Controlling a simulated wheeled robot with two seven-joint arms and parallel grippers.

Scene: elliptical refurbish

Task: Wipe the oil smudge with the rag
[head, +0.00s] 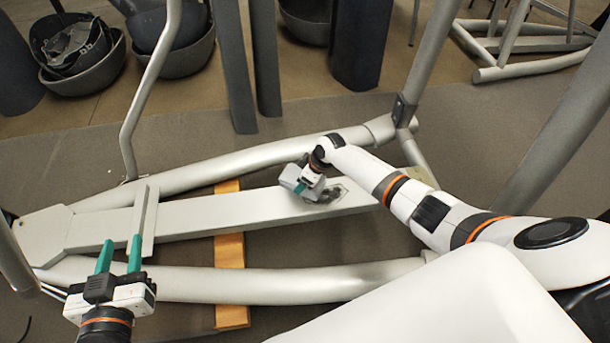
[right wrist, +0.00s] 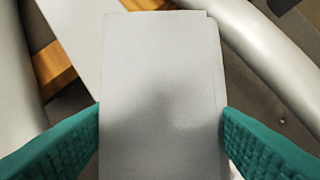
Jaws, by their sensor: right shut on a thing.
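The rag (head: 290,174) is a light grey, flat rectangular piece. It fills the middle of the right wrist view (right wrist: 160,80), between the two teal fingers. My right gripper (head: 299,187) is shut on it, over the flat silver beam (head: 220,215) of the elliptical frame. The dark oil smudge (head: 327,192) shows on the beam, just right of the rag and under my right wrist, which partly hides it. I cannot tell whether the rag touches the beam. My left gripper (head: 120,255) is open and empty, over the left end of the frame.
Curved silver tubes (head: 250,283) run in front of and behind the beam. Slanted posts (head: 430,60) rise at the right and a bent bar (head: 140,95) at the left. A wooden strip (head: 230,250) lies under the frame. Dark bins (head: 85,65) stand at the back left.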

